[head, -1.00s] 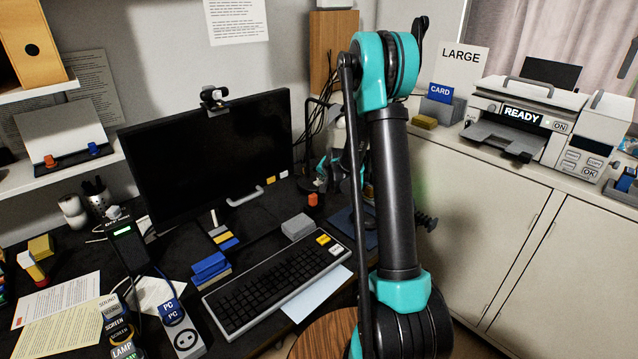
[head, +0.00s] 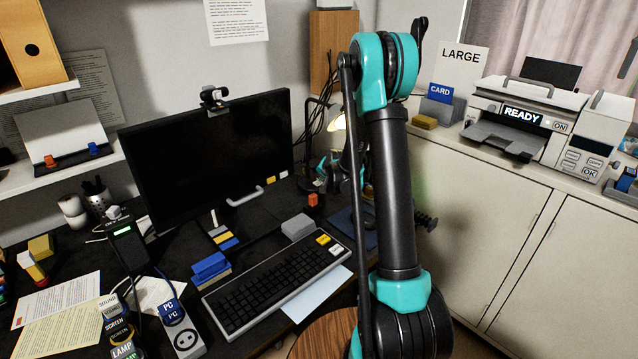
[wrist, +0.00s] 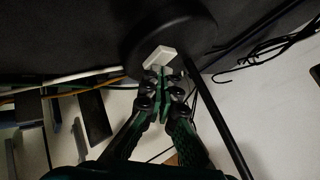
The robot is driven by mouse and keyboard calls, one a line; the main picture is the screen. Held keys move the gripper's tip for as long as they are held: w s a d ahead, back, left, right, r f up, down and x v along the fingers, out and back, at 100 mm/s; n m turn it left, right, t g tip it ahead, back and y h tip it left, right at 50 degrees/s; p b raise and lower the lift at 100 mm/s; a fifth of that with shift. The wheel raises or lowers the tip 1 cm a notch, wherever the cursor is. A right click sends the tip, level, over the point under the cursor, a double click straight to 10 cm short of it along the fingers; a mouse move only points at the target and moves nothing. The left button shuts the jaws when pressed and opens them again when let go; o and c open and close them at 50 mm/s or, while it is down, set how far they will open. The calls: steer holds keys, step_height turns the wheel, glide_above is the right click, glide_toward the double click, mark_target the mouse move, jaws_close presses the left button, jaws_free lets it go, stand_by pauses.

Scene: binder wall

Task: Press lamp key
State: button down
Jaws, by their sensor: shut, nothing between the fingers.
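A small white key (wrist: 160,56) sits on the round black lamp base (wrist: 198,32) in the wrist view. My gripper (wrist: 161,72) is shut with nothing in it, and its fingertips are right at the near edge of the key. They look to be touching or almost touching it; I cannot tell which. A black rod rises from near the base's right side. In the head view the lamp's head (head: 338,122) glows warm behind the monitor's right side, partly hidden by my arm. The lamp base and key are not clear there.
The monitor (head: 210,155) stands left of the lamp, with the keyboard (head: 275,288) in front. Dark cables (wrist: 262,52) hang right of the base in the wrist view. A plug labelled LAMP (head: 122,350) is at the front left. A printer (head: 520,120) stands on the right cabinet.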

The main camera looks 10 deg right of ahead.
steer(key=shift+r, duration=0.55)
steer(key=shift+r, duration=0.15)
steer(key=shift+r, duration=2.85)
